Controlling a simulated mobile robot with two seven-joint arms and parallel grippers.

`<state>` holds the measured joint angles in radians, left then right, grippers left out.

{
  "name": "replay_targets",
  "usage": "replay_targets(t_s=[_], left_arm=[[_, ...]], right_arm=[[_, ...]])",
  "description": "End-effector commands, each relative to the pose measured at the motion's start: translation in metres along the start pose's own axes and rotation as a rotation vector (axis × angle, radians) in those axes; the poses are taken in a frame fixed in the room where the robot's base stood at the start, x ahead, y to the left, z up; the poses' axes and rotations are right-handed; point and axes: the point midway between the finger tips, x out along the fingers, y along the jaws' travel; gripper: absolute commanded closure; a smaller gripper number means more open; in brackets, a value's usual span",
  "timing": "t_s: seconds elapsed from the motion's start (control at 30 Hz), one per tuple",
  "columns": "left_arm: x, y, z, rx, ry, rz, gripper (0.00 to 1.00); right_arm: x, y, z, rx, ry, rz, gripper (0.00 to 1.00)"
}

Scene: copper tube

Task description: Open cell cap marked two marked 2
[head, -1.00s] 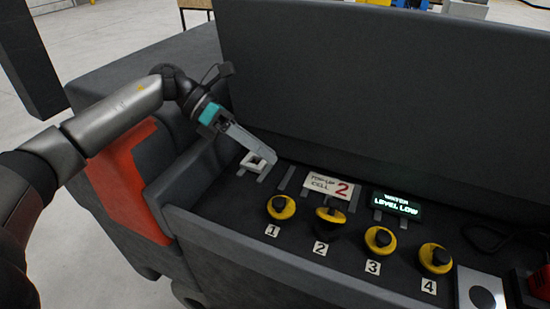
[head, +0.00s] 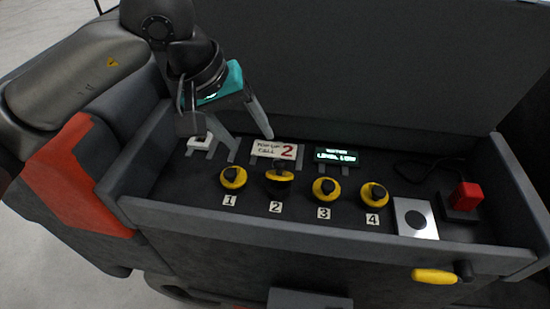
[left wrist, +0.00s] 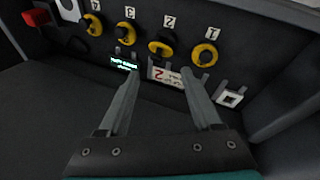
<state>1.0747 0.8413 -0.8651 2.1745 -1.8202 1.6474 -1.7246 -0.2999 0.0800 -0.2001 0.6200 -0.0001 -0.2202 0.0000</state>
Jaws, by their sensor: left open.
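My left gripper (head: 251,147) is open and empty, above and behind caps 1 and 2, near the sign reading "top-up cell 2" (head: 274,150). In the left wrist view its fingers (left wrist: 160,72) are apart. My right gripper is not seen.
Caps 1 (head: 233,177), 3 (head: 326,189) and 4 (head: 373,195) stand in the same row. A red block (head: 467,195) and a metal plate (head: 414,219) are at the right. Tray walls enclose everything.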

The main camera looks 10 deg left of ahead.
Motion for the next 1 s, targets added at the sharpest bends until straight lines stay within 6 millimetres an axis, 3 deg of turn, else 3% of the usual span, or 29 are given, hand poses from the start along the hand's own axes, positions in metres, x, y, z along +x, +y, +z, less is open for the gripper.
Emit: replay_targets(t_s=[0.1, 0.33, 0.8, 1.0], left_arm=[[-0.011, 0.011, -0.001, 0.193, 0.089, -0.020, 0.34], [-0.002, 0.014, -0.003, 0.268, 0.120, -0.032, 0.34], [0.094, 0.012, -0.013, 0.262, 0.115, -0.031, 0.34], [0.125, 0.011, -0.018, 0.261, 0.118, -0.031, 0.34]], right_arm=[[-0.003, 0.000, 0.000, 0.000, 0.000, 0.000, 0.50], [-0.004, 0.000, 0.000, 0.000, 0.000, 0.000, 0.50], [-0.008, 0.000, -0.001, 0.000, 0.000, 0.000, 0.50], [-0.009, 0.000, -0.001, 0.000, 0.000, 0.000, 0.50]])
